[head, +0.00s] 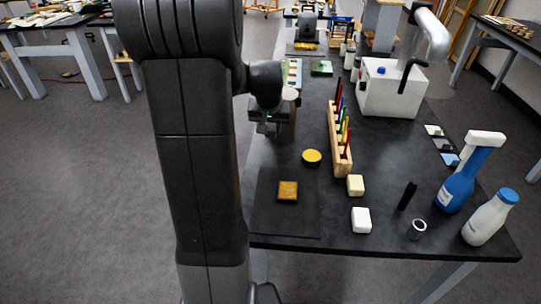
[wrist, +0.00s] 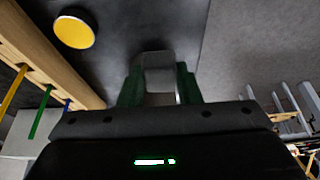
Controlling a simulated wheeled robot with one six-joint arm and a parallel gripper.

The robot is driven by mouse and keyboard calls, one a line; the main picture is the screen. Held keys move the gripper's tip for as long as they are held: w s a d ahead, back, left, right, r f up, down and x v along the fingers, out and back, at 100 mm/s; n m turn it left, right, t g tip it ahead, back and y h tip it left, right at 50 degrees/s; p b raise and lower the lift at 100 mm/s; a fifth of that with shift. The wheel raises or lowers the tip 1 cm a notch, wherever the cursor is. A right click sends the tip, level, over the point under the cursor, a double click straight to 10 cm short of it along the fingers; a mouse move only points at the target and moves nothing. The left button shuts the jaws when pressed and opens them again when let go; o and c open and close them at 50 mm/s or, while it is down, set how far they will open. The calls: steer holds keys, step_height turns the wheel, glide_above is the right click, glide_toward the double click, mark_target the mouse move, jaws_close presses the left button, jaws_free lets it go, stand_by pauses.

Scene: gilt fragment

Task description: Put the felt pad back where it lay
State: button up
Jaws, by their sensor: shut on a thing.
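My gripper (wrist: 160,88) is shut on a small grey piece, seemingly the felt pad (wrist: 158,62), which sits between its two green fingers in the wrist view. The piece looks light grey with a paler lower part. In the head view my gripper (head: 268,126) is at the left edge of the dark table, partly hidden by my arm, and the held piece cannot be made out there. A gilt brown square fragment (head: 288,190) lies on a dark mat (head: 268,218) at the near left of the table.
A round yellow tin (head: 312,157) stands beyond the mat. Right of it are a wooden rack (head: 338,145) with coloured sticks, two pale blocks (head: 361,220), a metal cup (head: 417,230) and two bottles (head: 489,220). A white machine (head: 390,95) stands farther back.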

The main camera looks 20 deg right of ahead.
mark_target(271, 157)
step_height(271, 157, down, 9)
steer(key=shift+f, duration=0.2)
stand_by(0.3)
steer(key=shift+f, duration=0.15)
steer(key=o, duration=0.9)
steer(key=shift+r, duration=0.3)
steer(key=v, duration=1.2)
steer(key=shift+f, duration=0.15)
